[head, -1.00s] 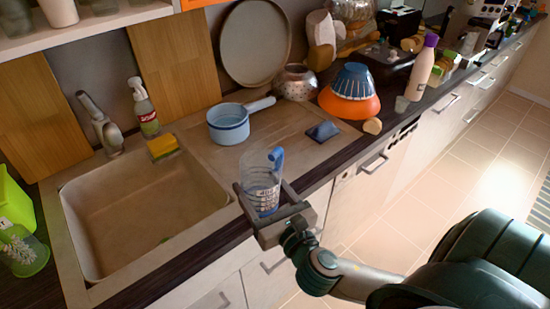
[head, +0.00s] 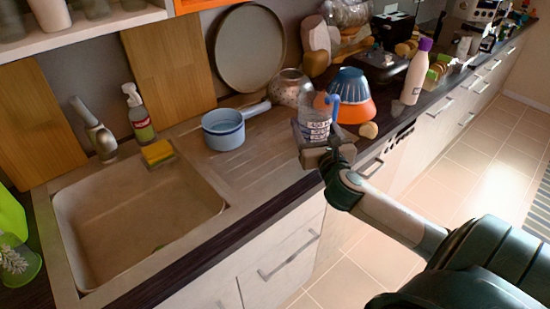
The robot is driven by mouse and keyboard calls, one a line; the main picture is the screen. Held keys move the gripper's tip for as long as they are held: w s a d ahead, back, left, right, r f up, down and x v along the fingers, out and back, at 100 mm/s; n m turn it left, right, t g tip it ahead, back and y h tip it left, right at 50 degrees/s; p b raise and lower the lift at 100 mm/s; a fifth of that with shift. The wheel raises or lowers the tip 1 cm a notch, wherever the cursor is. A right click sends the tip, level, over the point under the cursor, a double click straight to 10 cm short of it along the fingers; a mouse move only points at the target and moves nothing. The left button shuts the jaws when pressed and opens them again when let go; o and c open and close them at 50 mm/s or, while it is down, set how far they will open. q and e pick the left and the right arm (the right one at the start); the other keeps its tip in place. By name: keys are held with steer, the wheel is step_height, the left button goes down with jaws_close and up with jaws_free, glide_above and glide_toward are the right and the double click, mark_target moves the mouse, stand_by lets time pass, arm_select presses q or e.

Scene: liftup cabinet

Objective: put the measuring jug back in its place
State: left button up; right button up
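The clear measuring jug (head: 315,127) with white markings and a blue handle is upright at the right end of the draining board, in front of the orange and blue bowls. My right gripper (head: 320,145) reaches in from the lower right and is shut on the jug's sides. The jug's base is hidden by the gripper, so I cannot tell how far it is above the counter. My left gripper is not in view.
A white bottle (head: 416,72) is farther right. The sink (head: 135,225) is at left, with a sponge (head: 157,152) and soap bottle (head: 138,115) behind it.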

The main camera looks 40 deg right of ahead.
steer(key=w+a+f, duration=0.1)
steer(key=w+f, duration=0.1)
steer(key=w, duration=0.1)
steer(key=w+a+f+p, duration=0.1)
steer(key=w+a+f, duration=0.1)
steer(key=w, duration=0.2)
steer(key=w+a+f, duration=0.2)
steer(key=w+f, duration=0.1)
steer(key=shift+w, duration=0.3)
steer(key=shift+f, duration=2)
steer(key=o, duration=1.4)
steer(key=shift+f, duration=0.15)
steer(key=shift+o, duration=0.2)
